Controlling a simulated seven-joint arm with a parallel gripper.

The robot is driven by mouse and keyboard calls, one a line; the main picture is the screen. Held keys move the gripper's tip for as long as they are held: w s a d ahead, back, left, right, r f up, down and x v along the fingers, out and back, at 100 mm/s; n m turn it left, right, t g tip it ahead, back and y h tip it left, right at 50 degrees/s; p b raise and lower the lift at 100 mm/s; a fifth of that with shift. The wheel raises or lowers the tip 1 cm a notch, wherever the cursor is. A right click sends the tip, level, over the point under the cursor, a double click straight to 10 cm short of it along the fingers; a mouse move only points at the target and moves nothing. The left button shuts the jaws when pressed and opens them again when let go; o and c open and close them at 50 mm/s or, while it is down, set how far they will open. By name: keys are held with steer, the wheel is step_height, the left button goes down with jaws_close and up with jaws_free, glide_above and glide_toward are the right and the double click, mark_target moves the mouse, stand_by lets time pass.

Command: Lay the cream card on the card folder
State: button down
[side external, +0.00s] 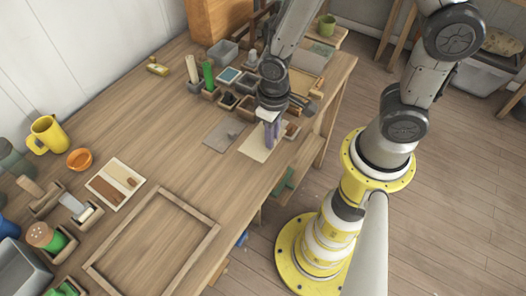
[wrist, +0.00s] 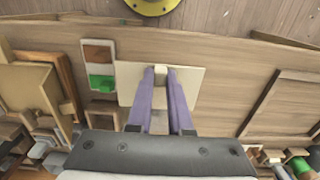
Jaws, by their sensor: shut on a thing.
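The cream card (side external: 255,150) is a flat cream rectangle near the table's right edge. It also shows in the wrist view (wrist: 129,88), around my fingertips. My gripper (side external: 271,136), with purple fingers, points down over the card. In the wrist view its fingers (wrist: 161,78) close on a small cream block or tab at the card. I cannot tell whether the card is lifted. A flat cream board with brown panels (side external: 103,189), at left of centre in the side view, may be the card folder. The fingers partly hide the card.
A grey plate with a small grey knob (side external: 220,136) lies just left of the card. Bins and small items crowd the table behind my gripper. An empty wooden frame (side external: 178,258) lies in front.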

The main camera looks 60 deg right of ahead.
step_height(320, 180, up, 9)
steer(key=shift+w+d+f, duration=0.1)
steer(key=shift+d+f, duration=0.05)
steer(key=w+d, duration=0.2)
steer(key=d, duration=1.1)
steer(key=w+d, duration=0.2)
steer(key=d, duration=1.1)
steer(key=shift+s+a+f, duration=0.1)
steer(key=shift+s+f, duration=0.05)
steer(key=shift+f, duration=1.2)
steer(key=shift+s+a+f, duration=0.1)
steer(key=shift+f, duration=1.25)
steer(key=shift+f, duration=2.85)
